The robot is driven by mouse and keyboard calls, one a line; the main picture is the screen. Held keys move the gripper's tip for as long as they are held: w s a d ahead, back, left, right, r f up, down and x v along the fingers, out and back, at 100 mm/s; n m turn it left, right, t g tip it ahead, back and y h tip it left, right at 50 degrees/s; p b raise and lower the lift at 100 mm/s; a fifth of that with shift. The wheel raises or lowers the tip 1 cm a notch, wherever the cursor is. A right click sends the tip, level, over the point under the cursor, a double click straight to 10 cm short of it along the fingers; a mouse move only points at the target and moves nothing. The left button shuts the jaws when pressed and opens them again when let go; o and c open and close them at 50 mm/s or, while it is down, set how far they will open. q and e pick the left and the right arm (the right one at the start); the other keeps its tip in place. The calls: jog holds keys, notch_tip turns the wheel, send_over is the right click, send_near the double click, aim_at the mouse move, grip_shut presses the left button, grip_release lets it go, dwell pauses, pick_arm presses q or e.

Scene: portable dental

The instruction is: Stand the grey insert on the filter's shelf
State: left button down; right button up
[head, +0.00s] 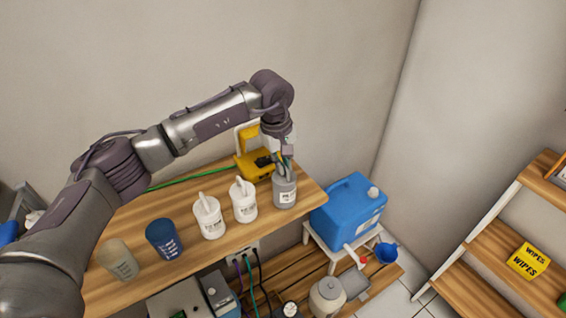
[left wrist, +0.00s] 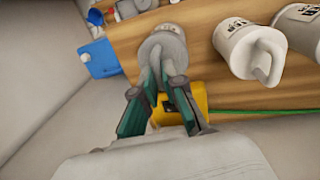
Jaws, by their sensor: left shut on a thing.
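The grey insert (head: 285,191) is a grey cylinder with a white label and an upright grip on top. It is at the right end of the upper wooden shelf, upright, in line with two white inserts. My left gripper (head: 283,166) comes down from above and is shut on its grip. In the left wrist view my left gripper (left wrist: 157,75) closes on the grip of the grey insert (left wrist: 163,46). I cannot tell whether its base touches the wood. My right gripper is not in view. I cannot tell which shelf is the filter's.
Two white inserts (head: 209,217), a blue cup (head: 164,239) and a greyish cup (head: 117,260) stand left of it. A yellow device (head: 254,166) is behind. A blue canister (head: 348,212) stands right on a white stool. Wooden shelves (head: 497,238) hold yellow wipes (head: 529,261).

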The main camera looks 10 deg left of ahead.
pick_arm(q)
jog(key=shift+f, duration=0.2)
jog(key=c, duration=1.2)
grip_release()
